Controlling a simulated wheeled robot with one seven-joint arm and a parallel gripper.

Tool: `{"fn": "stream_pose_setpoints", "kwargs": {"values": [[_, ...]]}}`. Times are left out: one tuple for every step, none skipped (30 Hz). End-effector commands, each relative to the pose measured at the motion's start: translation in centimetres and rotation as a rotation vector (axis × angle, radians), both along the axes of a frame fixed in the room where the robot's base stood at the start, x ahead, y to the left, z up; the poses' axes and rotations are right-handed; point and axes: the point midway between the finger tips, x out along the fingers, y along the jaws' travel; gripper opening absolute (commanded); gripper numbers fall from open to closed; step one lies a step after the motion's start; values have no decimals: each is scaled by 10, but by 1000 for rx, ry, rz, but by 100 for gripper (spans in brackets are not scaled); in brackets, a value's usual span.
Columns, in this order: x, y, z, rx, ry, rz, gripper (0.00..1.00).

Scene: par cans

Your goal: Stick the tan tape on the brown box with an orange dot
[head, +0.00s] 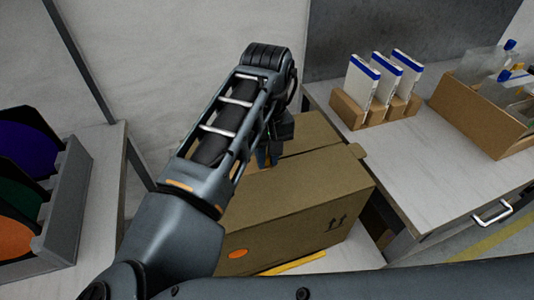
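The brown box (300,208) stands in the middle of the head view, below and beside my arm. An orange dot (238,254) is on its near side, low at the left, and printed arrows are at the right of that side. A small tan tab (357,151) juts past the top right edge at the top seam. I cannot tell whether it is the tan tape or part of the box. My gripper (266,158) points down at the box top near the seam, mostly hidden behind my arm. Its opening and any contact with the box cannot be made out.
A grey rack (62,208) with purple, green and orange discs stands on the left table. On the right table (420,160) are white-and-blue packets (385,78) in a cardboard holder and an open carton (475,115) with clear items. A yellow strip (292,264) lies before the box.

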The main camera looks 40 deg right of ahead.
Motion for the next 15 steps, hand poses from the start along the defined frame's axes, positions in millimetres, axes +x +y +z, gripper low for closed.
{"fn": "stream_pose_setpoints", "kwargs": {"values": [[0,0,0,0,0,0,24],[0,0,0,0,0,0,27],[0,0,0,0,0,0,31],[0,0,0,0,0,0,34],[0,0,0,0,0,0,37],[0,0,0,0,-1,0,41],[0,0,0,0,-1,0,43],[0,0,0,0,-1,0,45],[0,0,0,0,-1,0,45],[0,0,0,0,-1,0,45],[0,0,0,0,-1,0,45],[0,0,0,0,-1,0,45],[0,0,0,0,-1,0,45],[0,0,0,0,-1,0,45],[0,0,1,0,-1,0,45]]}}
